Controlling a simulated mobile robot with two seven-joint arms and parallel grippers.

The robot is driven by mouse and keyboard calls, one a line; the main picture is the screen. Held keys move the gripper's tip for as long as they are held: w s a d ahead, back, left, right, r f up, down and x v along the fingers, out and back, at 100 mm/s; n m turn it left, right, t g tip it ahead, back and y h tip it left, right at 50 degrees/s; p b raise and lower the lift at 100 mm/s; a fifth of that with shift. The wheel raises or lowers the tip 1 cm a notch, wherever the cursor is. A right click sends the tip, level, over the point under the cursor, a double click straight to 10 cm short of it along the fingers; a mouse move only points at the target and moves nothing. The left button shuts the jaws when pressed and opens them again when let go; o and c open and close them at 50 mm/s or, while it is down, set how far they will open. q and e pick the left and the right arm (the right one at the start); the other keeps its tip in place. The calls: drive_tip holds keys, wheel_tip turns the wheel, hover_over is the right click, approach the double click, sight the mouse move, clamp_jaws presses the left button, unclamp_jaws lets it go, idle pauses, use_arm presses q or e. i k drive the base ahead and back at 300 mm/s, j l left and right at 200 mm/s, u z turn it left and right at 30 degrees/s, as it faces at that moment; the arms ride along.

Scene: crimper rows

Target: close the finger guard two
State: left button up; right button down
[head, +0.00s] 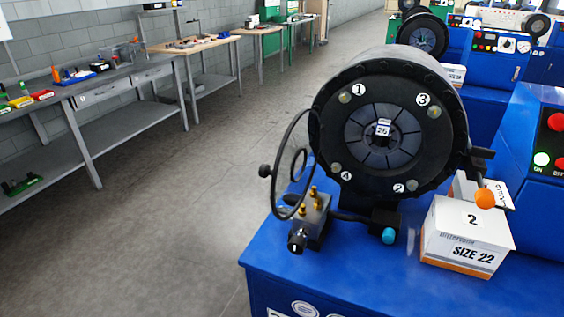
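The nearest crimper has a round black head (330,128) with a dark segmented die in its middle, marked 26, and number labels 1 to 4 around it. A thin black hoop-shaped guard (272,178) with a small black knob (264,171) stands swung out at the left of the head, seen at a steep angle. It does not cover the die face, so it stands open. A box marked 2 and SIZE 22 (466,238) sits on the blue base at the right. Neither of my grippers is in view.
A fitting with brass nipples (312,212) stands below the hoop. An orange knob (485,198) on a lever sticks out above the box. A blue control panel (545,150) is at the far right.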

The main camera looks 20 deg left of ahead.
sight(266, 170)
drive_tip(key=j+z, duration=0.1)
drive_tip(key=j, duration=0.35)
drive_tip(key=k+j+z, duration=0.15)
drive_tip(key=j, duration=0.3)
drive_tip(key=j+z, duration=0.1)
drive_tip(key=j, duration=0.3)
drive_tip(key=k+j+z, duration=0.1)
drive_tip(key=j, duration=0.35)
drive_tip(key=k, duration=0.05)
